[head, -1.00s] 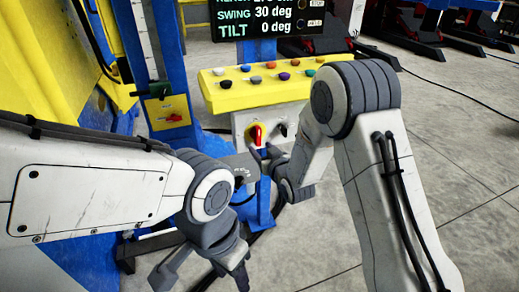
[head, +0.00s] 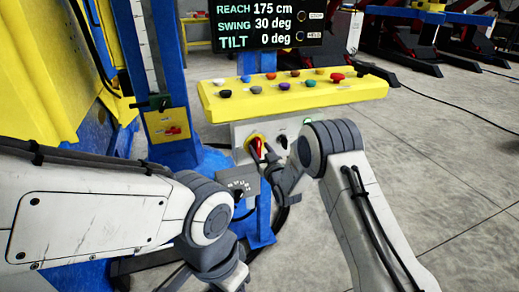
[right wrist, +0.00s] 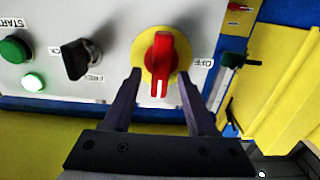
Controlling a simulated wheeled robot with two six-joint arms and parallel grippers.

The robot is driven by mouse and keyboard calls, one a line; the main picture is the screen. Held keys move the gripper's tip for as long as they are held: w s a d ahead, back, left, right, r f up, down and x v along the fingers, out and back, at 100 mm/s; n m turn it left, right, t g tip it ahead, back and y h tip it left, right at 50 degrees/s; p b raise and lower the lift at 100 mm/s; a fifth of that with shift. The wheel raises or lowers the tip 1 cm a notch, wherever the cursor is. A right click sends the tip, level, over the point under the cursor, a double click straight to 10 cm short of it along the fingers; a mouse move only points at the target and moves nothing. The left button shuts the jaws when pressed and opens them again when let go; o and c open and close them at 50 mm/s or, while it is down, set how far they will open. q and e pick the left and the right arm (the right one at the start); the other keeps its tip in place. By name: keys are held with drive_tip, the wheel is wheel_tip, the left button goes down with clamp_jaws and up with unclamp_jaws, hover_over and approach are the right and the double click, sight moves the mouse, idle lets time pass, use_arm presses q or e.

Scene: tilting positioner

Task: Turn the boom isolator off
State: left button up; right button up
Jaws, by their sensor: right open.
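A red rotary handle on a yellow disc (head: 257,147) sits on the grey front of the control console. In the right wrist view, the red handle (right wrist: 161,66) lies lengthwise up and down the picture, with an upside-down OFF label to its right. I cannot read a boom name on it. My right gripper (head: 270,160) is at this handle. Its open fingers (right wrist: 160,80) stand on either side of the handle's lower end; contact is not clear. My left gripper (head: 210,282) hangs low, partly cut off by the picture's bottom edge.
A black selector (right wrist: 78,58) and green buttons (right wrist: 15,49) sit beside the handle. A yellow button panel (head: 300,95) overhangs above. Another red switch on a yellow plate (head: 172,131) is on the blue column to the left. Open floor lies right.

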drive_tip(key=shift+w+a, duration=0.15)
drive_tip(key=shift+w, duration=0.2)
drive_tip(key=shift+c, duration=0.3)
clamp_jaws()
